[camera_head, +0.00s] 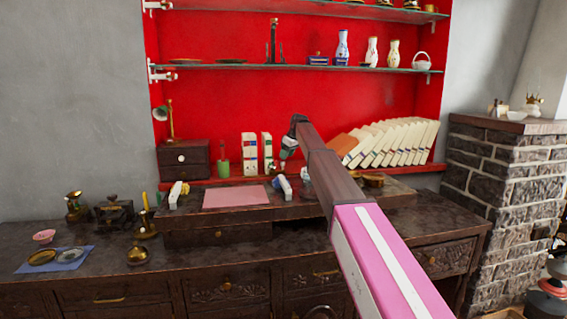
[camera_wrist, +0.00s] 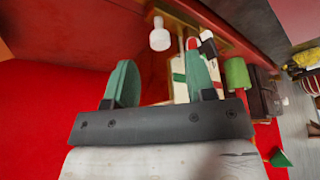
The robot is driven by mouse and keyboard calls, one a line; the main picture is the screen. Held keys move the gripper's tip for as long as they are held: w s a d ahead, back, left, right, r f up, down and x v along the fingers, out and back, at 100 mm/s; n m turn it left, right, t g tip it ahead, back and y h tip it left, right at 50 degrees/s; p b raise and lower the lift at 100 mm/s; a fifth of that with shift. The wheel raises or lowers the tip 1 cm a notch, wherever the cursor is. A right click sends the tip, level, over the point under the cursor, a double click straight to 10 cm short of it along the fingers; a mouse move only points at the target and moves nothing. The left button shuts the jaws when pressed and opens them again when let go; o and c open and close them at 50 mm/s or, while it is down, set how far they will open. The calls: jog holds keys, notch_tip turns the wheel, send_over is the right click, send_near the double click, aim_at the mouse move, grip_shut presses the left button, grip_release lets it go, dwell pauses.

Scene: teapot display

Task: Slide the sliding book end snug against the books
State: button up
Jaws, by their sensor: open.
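Two upright cream books (camera_head: 250,153) with coloured labels stand on the red shelf, left of my gripper (camera_head: 289,150). They also show in the wrist view (camera_wrist: 180,88), partly hidden by a green finger. In the wrist view, my gripper (camera_wrist: 161,82) has its two green fingers apart, with no object clearly held between them. A white knob (camera_wrist: 160,38) and a brass strip (camera_wrist: 207,22) lie beyond the fingers, near the books. They may belong to the sliding book end, but I cannot tell. The book end's full shape is not clear in either view.
A row of leaning cream books (camera_head: 395,143) and an orange book (camera_head: 345,146) stand right of my arm. A green cup (camera_head: 223,168) and a small dark drawer box (camera_head: 183,160) are at left. A glass shelf (camera_head: 230,66) runs above.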

jog(key=shift+x, duration=2.15)
jog(key=shift+a, duration=0.1)
grip_shut()
